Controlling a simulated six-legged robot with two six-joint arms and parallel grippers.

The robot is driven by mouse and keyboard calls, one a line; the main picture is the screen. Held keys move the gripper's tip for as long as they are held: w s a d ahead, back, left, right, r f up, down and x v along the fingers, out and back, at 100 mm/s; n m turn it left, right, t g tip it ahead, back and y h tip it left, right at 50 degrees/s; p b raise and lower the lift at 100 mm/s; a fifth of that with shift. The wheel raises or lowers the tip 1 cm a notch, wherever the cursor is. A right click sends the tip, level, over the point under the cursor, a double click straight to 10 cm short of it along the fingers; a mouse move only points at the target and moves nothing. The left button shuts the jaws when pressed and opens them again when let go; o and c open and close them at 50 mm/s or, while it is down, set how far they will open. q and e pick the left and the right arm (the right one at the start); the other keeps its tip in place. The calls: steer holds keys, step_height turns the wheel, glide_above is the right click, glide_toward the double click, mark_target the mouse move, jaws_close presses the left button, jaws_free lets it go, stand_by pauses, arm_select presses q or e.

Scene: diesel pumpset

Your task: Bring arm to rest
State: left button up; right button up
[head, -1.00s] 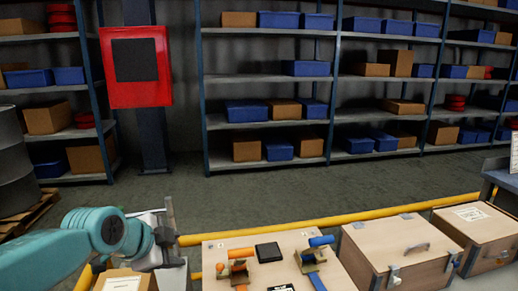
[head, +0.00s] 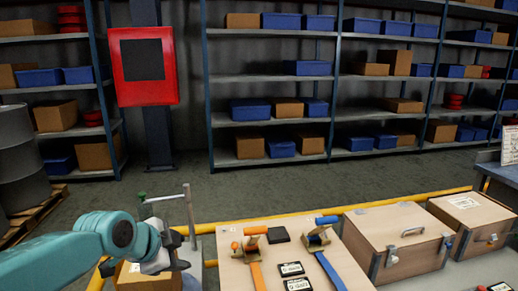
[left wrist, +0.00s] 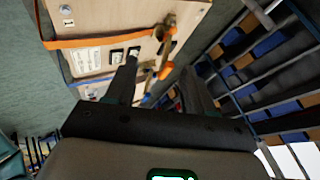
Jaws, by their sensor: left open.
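My left arm (head: 85,244) is teal and comes in from the left in the head view. Its grey left gripper (head: 180,262) is at the lower left, left of a light wooden panel (head: 226,240). In the left wrist view the two dark fingers of this gripper (left wrist: 160,82) stand apart with nothing held between them. Beyond them are a wooden face with an orange strap (left wrist: 100,42) and some small fittings. My right gripper is in neither view.
An upright metal bar (head: 190,215) rises close to my left gripper. Yellow rail (head: 255,222) and shelves (head: 265,115) lie beyond.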

arm_select(q)
steer(key=s+d+f+n+g, duration=0.1)
steer(key=s+f+n, duration=0.2)
steer(key=f, duration=0.7)
steer(key=s+d+f+n+g, duration=0.1)
steer(key=s+f+n+g, duration=0.15)
steer(key=f, duration=0.75)
steer(key=s+d+f+n+g, duration=0.1)
steer(key=s+d+f+n, duration=0.15)
steer(key=f, duration=0.65)
steer(key=s+d+f+n+g+b, duration=0.1)
steer(key=s+f+n+g, duration=0.1)
steer(key=s+f+n, duration=0.6)
steer(key=s+f+n+g, duration=0.1)
steer(key=s+f, duration=0.6)
steer(key=s, duration=0.5)
step_height(320, 180, down, 8)
steer(key=f+b, duration=0.1)
steer(key=b, duration=0.8)
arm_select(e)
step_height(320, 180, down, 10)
arm_select(q)
step_height(320, 180, up, 21)
steer(key=p, duration=2)
steer(key=shift+w+r+h, duration=0.15)
steer(key=shift+h, duration=0.15)
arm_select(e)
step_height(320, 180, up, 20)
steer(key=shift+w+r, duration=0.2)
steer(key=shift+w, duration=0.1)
